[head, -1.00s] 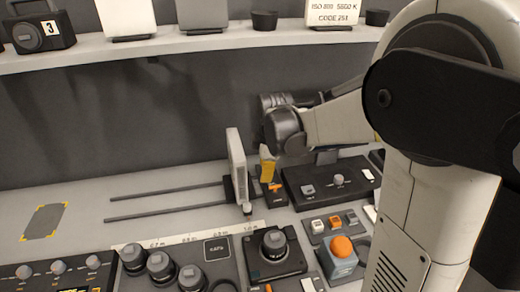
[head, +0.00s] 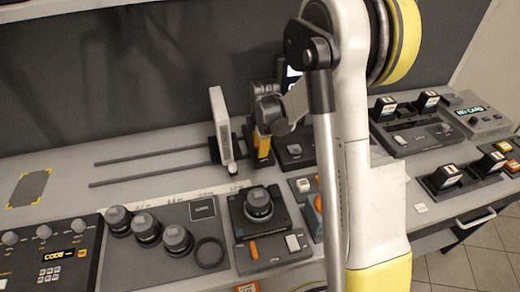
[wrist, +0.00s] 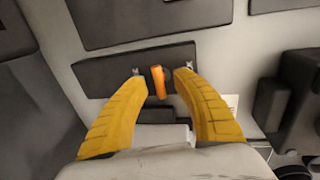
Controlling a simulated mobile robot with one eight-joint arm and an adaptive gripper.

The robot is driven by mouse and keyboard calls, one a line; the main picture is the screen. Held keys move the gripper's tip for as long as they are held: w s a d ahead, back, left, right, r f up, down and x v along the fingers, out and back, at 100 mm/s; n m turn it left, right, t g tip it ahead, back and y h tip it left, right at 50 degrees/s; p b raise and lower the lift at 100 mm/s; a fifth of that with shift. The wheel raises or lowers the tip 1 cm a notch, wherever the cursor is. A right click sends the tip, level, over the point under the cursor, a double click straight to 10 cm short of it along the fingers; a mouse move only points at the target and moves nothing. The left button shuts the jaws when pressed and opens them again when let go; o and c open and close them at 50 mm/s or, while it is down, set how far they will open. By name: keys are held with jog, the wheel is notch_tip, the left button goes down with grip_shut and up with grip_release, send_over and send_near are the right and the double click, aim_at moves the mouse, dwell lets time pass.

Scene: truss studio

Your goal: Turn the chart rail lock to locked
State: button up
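The chart rail lock is an orange lever (wrist: 158,83) on a dark plate (wrist: 105,75), seen in the wrist view. Small pale marks, too small to read, sit on the plate near both fingertips. My gripper (wrist: 161,76) has its two yellow fingers apart, one on each side of the lever, with a gap showing on both sides. In the head view my gripper (head: 262,139) is low over the lock, just right of the upright white chart panel (head: 221,117), and hides the lever.
Two dark rails (head: 150,158) run left from the chart panel. A control box with a round knob (head: 258,204) stands in front, with several knobs (head: 146,229) to its left. A dark box (head: 292,150) sits close right of my gripper.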

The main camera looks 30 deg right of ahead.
jog(key=shift+f, duration=0.1)
grip_shut()
jog(key=shift+m, duration=0.4)
jog(key=m+b, duration=0.1)
jog(key=m, duration=0.2)
jog(key=shift+w+m+h, duration=0.1)
jog(key=shift+m+h, duration=0.3)
jog(key=m+g, duration=0.1)
jog(key=m, duration=0.3)
jog(key=shift+w+d+m+h, duration=0.1)
jog(key=shift+m+h, duration=0.2)
jog(key=m, duration=0.4)
jog(key=shift+d+g+b, duration=0.1)
jog(key=shift+g+b, duration=0.25)
jog(key=shift+g, duration=0.05)
jog(key=m, duration=0.4)
jog(key=shift+m+g, duration=0.3)
jog(key=shift+g, duration=0.1)
jog(key=shift+d, duration=0.1)
